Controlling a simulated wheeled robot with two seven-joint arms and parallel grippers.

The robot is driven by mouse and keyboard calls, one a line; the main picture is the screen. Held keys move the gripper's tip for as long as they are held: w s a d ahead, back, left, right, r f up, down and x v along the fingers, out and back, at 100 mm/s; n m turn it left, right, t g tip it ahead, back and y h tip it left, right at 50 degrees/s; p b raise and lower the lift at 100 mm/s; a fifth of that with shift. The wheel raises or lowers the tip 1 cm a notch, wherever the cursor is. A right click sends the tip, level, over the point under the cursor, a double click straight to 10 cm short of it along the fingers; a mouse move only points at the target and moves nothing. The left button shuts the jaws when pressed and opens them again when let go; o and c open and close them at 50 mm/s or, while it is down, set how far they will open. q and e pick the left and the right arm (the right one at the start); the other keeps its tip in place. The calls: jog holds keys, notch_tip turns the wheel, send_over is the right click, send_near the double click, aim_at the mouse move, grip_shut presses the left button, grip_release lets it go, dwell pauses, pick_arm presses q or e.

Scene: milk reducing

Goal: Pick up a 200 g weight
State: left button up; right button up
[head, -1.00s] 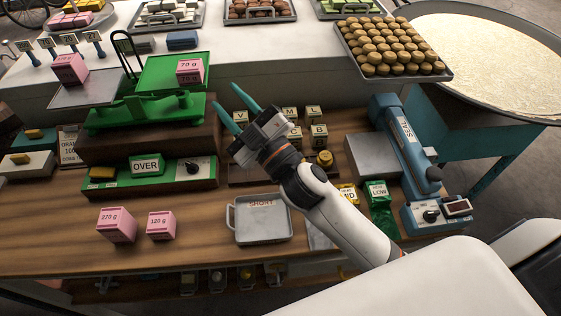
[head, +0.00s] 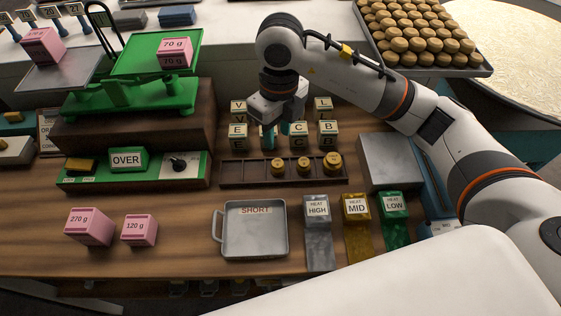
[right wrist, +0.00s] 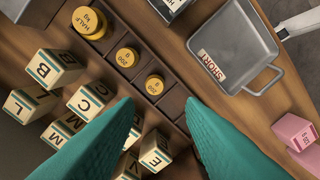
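Three brass weights stand in a row in a dark wooden rack (head: 250,173). The largest brass weight (head: 332,163) is at the right; the wrist view shows it (right wrist: 88,20) labelled half kg. The middle weight (head: 303,166) and the left weight (head: 278,168) are smaller; in the wrist view the middle one (right wrist: 127,57) and the small one (right wrist: 154,84) carry gram labels that I cannot read surely. My right gripper (right wrist: 160,103) is open and empty, its teal fingers pointing at the small weight's end. In the head view it (head: 277,135) hangs among the letter blocks. My left gripper is not in view.
Letter blocks (head: 328,133) stand close behind the rack. A metal tray marked SHORT (head: 255,235) and heat blocks (head: 318,235) lie in front. A green balance (head: 130,97) stands left. Pink blocks (head: 89,227) sit at front left. A grey box (head: 390,160) is at right.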

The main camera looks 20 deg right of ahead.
jog(key=p, duration=0.2)
send_over(278, 162)
jog(key=f, duration=0.6)
jog(key=shift+s+d+f, duration=0.15)
jog(key=shift+s+f, duration=0.05)
jog(key=shift+s, duration=0.05)
jog(key=f+p, duration=0.1)
jog(key=f, duration=0.1)
jog(key=f+p, duration=0.1)
jog(key=f, duration=0.1)
jog(key=shift+w+a+f, duration=0.2)
jog(key=shift+f, duration=0.5)
jog(key=c, duration=0.8)
